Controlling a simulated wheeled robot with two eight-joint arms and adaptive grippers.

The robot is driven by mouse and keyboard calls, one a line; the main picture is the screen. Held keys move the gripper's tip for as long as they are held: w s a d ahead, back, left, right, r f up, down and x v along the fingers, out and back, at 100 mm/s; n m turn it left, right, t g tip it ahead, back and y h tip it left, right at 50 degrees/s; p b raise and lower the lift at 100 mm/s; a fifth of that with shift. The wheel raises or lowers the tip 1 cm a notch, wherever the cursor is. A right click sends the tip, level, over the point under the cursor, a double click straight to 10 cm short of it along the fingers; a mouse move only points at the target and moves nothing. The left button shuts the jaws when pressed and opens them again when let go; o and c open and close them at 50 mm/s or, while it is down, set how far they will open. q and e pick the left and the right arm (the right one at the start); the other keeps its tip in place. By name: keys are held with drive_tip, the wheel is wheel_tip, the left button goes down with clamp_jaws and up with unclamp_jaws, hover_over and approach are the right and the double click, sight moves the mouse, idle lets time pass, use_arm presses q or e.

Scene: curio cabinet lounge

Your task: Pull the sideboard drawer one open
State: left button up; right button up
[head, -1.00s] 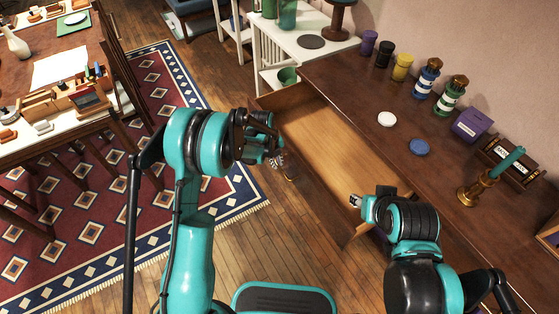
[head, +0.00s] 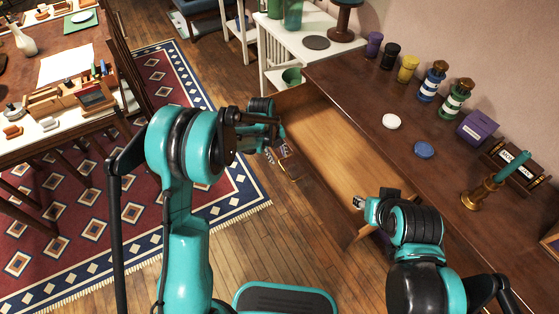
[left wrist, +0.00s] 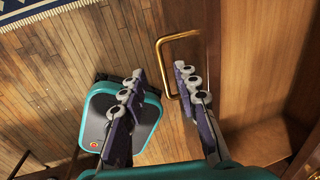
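The sideboard drawer (head: 345,150) is pulled well out in the head view, and its wooden inside shows empty. Its brass handle (left wrist: 160,70) is on the drawer front, seen in the left wrist view. My left gripper (left wrist: 160,74) is open, with one finger on each side of the handle's bar; the right-hand finger lies on the drawer side, and gaps show. In the head view my left gripper (head: 272,152) is beside the drawer front, partly hidden by its own wrist. My right gripper (head: 358,202) is above the drawer's near end; its fingers are too small to judge.
The sideboard top (head: 450,205) carries several jars, a white disc (head: 391,121), a blue disc (head: 424,150), a purple box (head: 477,128) and a candlestick (head: 484,191). A white shelf unit (head: 300,50) stands beyond it. Bare floor (head: 290,235) lies before the drawer.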

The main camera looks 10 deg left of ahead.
use_arm(q)
wheel_tip(320, 180, up, 6)
drive_tip(key=a, duration=0.1)
drive_tip(key=shift+s, duration=0.4)
drive_tip(key=s+a+r+n+t, duration=0.3)
drive_tip(key=s+a+r+n, duration=0.2)
drive_tip(key=s+r+n, duration=0.7)
drive_tip(key=s+a+n+t+y, duration=0.1)
drive_tip(key=s+a+n+t, duration=0.2)
drive_tip(key=s+n, duration=0.9)
drive_tip(key=n, duration=0.4)
drive_tip(key=shift+s+a+n+y, duration=0.3)
drive_tip(key=shift+n+y, duration=0.1)
